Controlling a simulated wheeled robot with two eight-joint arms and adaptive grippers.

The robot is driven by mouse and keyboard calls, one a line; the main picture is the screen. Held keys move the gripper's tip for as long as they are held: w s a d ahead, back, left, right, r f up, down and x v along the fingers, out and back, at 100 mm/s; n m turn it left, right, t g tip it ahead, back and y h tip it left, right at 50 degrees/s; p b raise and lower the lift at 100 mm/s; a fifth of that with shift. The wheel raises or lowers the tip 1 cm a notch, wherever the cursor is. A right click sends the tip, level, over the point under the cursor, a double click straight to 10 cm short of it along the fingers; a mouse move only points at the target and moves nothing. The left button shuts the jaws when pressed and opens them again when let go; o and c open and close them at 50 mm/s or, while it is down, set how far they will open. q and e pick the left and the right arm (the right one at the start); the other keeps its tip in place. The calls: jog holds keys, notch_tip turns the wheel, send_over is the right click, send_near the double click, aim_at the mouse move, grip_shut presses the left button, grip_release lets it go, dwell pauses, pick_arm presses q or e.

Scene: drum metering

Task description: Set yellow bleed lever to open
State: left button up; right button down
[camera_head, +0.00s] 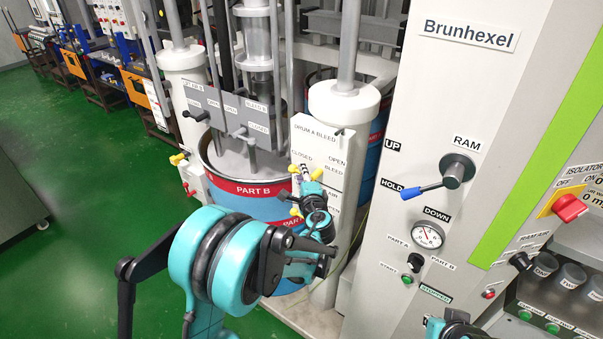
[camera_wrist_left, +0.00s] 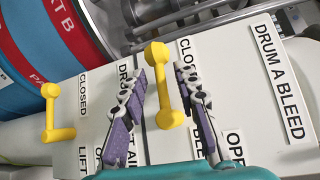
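The yellow bleed lever (camera_wrist_left: 163,85) is on the white panel labelled DRUM A BLEED (camera_head: 318,133). In the left wrist view it lies between the two fingers of my left gripper (camera_wrist_left: 161,85), with a gap on each side. One end of the lever is near the CLOSED label (camera_wrist_left: 185,50); the OPEN label (camera_wrist_left: 235,145) is lower right. My left gripper (camera_head: 304,172) is open at the panel in the head view and partly covers the lever (camera_head: 316,174). The fingers of my right gripper do not show.
A second yellow lever (camera_wrist_left: 52,112) is beside it on the same panel, near another CLOSED label. The PART B drum (camera_head: 240,188) stands left of the panel. The white Brunhexel cabinet (camera_head: 430,110) with a blue-handled RAM lever (camera_head: 425,188) stands to the right.

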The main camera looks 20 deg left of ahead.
pick_arm(q)
jog(key=shift+w+a, duration=0.3)
jog(key=shift+w, duration=0.25)
grip_shut()
jog(key=shift+d+f, duration=0.1)
